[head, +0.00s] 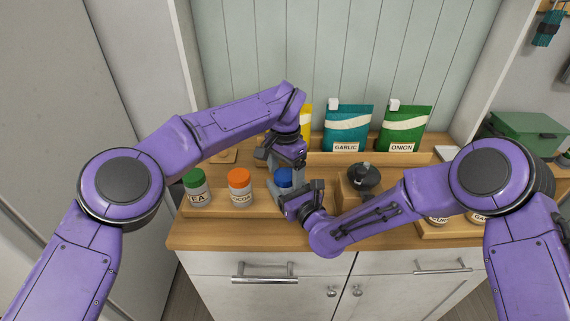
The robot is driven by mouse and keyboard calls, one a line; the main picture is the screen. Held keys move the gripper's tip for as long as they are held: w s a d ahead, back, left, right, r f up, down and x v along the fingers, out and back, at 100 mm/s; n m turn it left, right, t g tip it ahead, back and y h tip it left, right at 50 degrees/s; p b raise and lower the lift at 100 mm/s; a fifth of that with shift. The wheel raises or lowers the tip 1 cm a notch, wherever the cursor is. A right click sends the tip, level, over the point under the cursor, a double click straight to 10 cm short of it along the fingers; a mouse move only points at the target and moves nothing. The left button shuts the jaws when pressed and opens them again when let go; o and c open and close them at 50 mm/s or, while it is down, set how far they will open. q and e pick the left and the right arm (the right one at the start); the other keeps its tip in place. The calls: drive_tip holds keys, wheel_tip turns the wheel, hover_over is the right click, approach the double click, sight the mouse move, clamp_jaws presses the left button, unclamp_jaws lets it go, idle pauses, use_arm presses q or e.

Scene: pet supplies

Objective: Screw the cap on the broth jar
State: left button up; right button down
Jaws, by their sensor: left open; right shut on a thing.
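A blue cap (283,175) shows between my two grippers, at the right end of a row of jars on the counter. The jar under it is mostly hidden and its label cannot be read; I take it for the broth jar. My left gripper (286,171) points down from above, open, with its fingers around the blue cap. Whether the cap is seated level on the jar cannot be seen. My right gripper (286,193) comes in low from the right and is shut on the jar, just below the cap.
A green-capped jar (194,177) and an orange-capped jar (239,179) stand to the left on the wooden tray (222,210). A dark knobbed thing (364,178) stands to the right. Garlic (350,122) and onion (407,126) pouches stand behind. More jars sit under my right arm.

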use_arm(q)
drive_tip(key=c, duration=1.1)
drive_tip(key=m, duration=0.6)
drive_tip(key=shift+m, duration=0.3)
drive_tip(key=o, duration=1.2)
